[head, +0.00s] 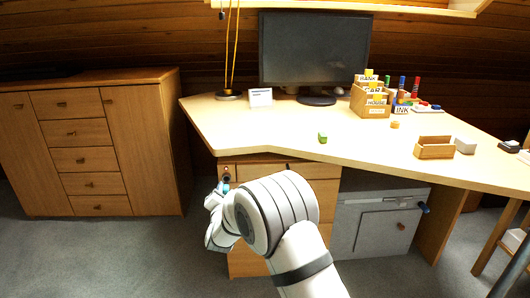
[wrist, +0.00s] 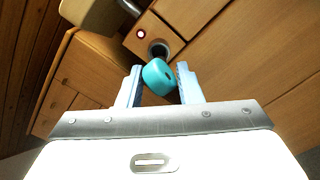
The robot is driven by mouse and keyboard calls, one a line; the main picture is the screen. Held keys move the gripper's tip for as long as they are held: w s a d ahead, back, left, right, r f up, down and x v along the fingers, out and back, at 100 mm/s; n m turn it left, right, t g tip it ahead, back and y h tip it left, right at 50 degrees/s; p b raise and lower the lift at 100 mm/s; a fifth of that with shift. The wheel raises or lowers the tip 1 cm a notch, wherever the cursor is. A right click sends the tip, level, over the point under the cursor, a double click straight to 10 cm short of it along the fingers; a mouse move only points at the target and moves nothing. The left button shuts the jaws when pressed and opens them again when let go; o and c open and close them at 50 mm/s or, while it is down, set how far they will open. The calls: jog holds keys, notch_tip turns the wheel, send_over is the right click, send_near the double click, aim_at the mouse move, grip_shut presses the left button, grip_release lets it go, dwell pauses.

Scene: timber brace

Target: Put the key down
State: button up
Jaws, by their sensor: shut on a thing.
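The key shows a teal, rounded head (wrist: 158,77) with a small dark hole, between the two light blue fingers of my gripper (wrist: 160,84) in the wrist view. My gripper is shut on it. Just beyond the key head is a round dark opening with a metal rim (wrist: 158,48) in the wooden front. I cannot tell whether the key's shaft is in it, because the head hides the shaft. In the head view, my gripper (head: 221,190) is at the upper left of the desk's drawer unit, mostly hidden behind my arm.
A small red light (wrist: 141,34) sits beside the opening. The desk top (head: 260,125) above has a green block (head: 323,137), a monitor (head: 313,50), a card box (head: 370,100) and a small wooden tray (head: 434,150). A grey safe-like box (head: 375,225) stands under the desk. The front left desk top is clear.

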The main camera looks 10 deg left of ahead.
jog(key=s+d+f+m+h, duration=0.1)
jog(key=s+d+m+h, duration=0.1)
jog(key=d, duration=1.1)
jog(key=s+d+f+m+h, duration=0.1)
jog(key=s+d+h, duration=0.3)
jog(key=d, duration=1)
jog(key=s+d+f+m+h, duration=0.1)
jog(key=s+d+m+h, duration=0.2)
jog(key=d, duration=1.1)
jog(key=shift+d+f+h, duration=0.15)
jog(key=shift+f+h, duration=0.05)
jog(key=shift+h, duration=0.1)
jog(key=r+p, duration=3.4)
jog(key=shift+s+d+r+p, duration=0.2)
jog(key=shift+s+r+p, duration=0.05)
jog(key=shift+s+p, duration=0.05)
grip_shut()
jog(key=shift+r+p, duration=0.5)
